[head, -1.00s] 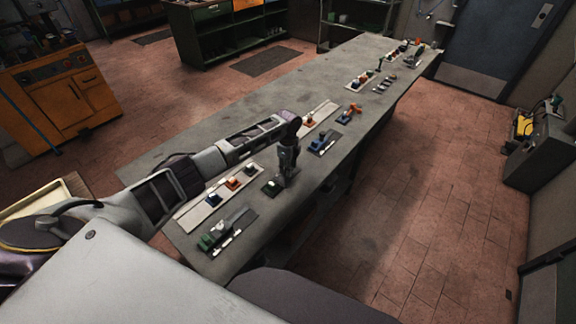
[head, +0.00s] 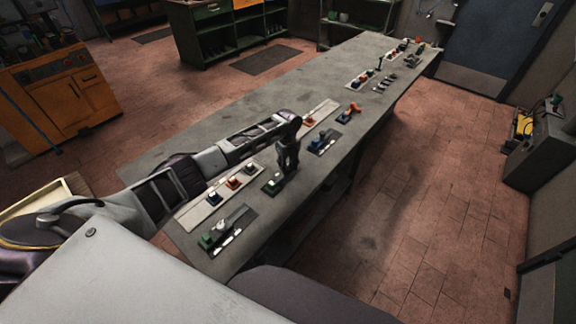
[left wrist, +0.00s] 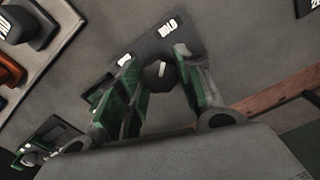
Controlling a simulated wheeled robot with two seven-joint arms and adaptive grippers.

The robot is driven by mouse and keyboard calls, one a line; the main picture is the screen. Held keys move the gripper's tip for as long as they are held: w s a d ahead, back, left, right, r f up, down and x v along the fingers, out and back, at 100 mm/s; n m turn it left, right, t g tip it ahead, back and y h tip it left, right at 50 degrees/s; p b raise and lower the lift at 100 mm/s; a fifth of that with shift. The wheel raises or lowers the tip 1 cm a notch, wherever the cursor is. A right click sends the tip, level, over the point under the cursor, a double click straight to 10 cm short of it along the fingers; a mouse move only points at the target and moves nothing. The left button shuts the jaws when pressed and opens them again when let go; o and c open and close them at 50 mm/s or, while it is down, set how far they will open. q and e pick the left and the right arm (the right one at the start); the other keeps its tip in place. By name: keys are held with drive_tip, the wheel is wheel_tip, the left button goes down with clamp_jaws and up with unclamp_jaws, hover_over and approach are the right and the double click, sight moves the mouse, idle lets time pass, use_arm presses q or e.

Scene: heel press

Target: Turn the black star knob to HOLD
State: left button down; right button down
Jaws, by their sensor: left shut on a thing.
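The black star knob (left wrist: 158,76) sits on a dark plate (left wrist: 152,45) in the left wrist view. It lies between the two green-lined fingers of my left gripper (left wrist: 160,78), which is shut on it. A pale mark shows on its top, on the side facing the white HOLD label (left wrist: 168,29). Whether the mark lines up with HOLD exactly I cannot tell. A second pale label is partly hidden by the left finger. In the head view my left gripper (head: 282,174) points down over a green-based control on the bench, hiding the knob. My right gripper is not in view.
The long grey bench (head: 225,115) carries several other controls. An orange-and-dark row (head: 233,183) lies to the left, a green-based control (head: 208,241) nearer, and a blue control (head: 319,143) farther along. The bench's far left side is bare.

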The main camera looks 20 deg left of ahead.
sight(288, 167)
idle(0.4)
use_arm(q)
drive_tip(key=c, duration=0.9)
unclamp_jaws()
drive_tip(key=shift+c, duration=0.2)
drive_tip(key=shift+r, duration=0.1)
wheel_tip(288, 167, up, 12)
drive_tip(key=shift+d, duration=0.1)
idle(0.5)
